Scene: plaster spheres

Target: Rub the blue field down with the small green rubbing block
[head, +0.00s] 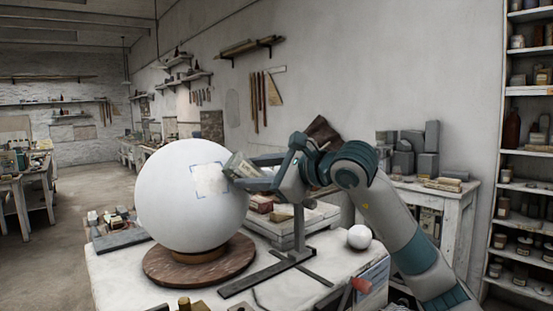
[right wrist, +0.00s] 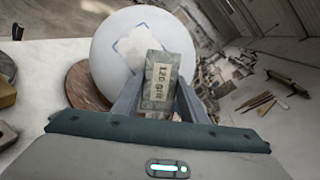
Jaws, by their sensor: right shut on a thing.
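A large white plaster sphere (head: 175,205) rests on a round brown wooden base (head: 165,268) on the table. The blue field (head: 208,181) is a patch on its upper right side, outlined by thin blue marks, with a paler whitish area inside. It also shows in the right wrist view (right wrist: 134,46). My right gripper (head: 252,174) is shut on the small green rubbing block (head: 237,163), whose label reads "120 grit" in the right wrist view (right wrist: 160,85). The block is at the field's right edge in the head view. I cannot tell whether it touches the sphere. My left gripper is out of view.
A dark metal stand (head: 270,272) is on the table right of the sphere. A small white ball (head: 359,237) lies further right. Trays with blocks (head: 300,222) stand behind. Small items (head: 115,220) sit left of the sphere.

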